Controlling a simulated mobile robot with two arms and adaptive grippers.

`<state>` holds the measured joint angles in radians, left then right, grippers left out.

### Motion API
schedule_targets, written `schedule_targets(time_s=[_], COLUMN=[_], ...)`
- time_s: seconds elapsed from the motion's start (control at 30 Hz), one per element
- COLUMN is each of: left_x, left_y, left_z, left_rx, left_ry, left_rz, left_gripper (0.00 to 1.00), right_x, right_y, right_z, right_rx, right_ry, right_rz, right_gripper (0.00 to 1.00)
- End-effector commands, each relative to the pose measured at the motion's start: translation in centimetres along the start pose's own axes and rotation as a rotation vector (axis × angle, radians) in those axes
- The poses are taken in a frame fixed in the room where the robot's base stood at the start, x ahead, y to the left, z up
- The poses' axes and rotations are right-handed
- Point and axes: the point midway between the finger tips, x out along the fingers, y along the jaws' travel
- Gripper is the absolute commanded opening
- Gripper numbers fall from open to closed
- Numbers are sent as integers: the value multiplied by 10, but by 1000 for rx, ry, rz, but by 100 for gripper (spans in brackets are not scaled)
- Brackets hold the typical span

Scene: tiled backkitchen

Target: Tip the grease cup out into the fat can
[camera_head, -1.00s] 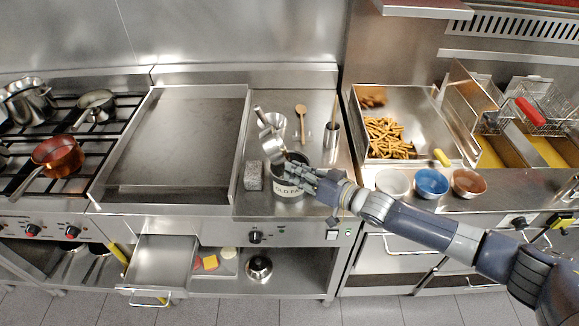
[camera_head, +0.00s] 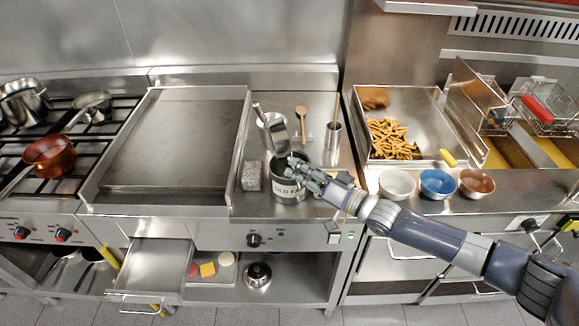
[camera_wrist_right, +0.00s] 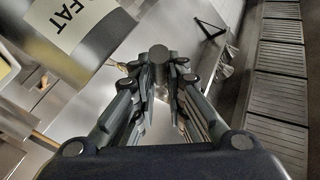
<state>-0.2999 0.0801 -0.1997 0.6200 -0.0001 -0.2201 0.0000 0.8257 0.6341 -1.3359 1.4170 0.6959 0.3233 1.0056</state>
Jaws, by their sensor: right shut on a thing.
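The fat can (camera_head: 291,195), a metal pot with a white label, stands on the steel counter right of the griddle. Its label also shows in the right wrist view (camera_wrist_right: 73,22). The grease cup (camera_head: 280,143) looks like the shiny metal vessel tilted just above the can's back left rim. My right gripper (camera_head: 302,170) is at the can's right front rim. In the wrist view its fingers (camera_wrist_right: 158,62) are closed around a dark round-ended piece, apparently the cup's handle. The cup's mouth and the can's inside are mostly hidden. My left gripper is out of view.
A grey scouring block (camera_head: 252,176) sits left of the can. Bowls (camera_head: 397,184) line the right counter. The griddle (camera_head: 175,140) is bare. An open drawer (camera_head: 155,268) juts out below.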

Motion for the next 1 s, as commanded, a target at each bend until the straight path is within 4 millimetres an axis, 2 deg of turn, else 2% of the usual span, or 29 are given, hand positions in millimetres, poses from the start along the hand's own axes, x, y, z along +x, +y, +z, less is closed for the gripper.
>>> schedule_targets(time_s=[0.27,1.0], left_x=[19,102], left_y=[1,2], left_z=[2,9], left_rx=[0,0], left_ry=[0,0], left_rz=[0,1], left_gripper=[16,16], right_x=[0,-3], right_y=[4,10], right_z=[4,6], right_rx=[57,422], right_ry=[34,251], right_rz=[-30,-219], right_gripper=[0,0])
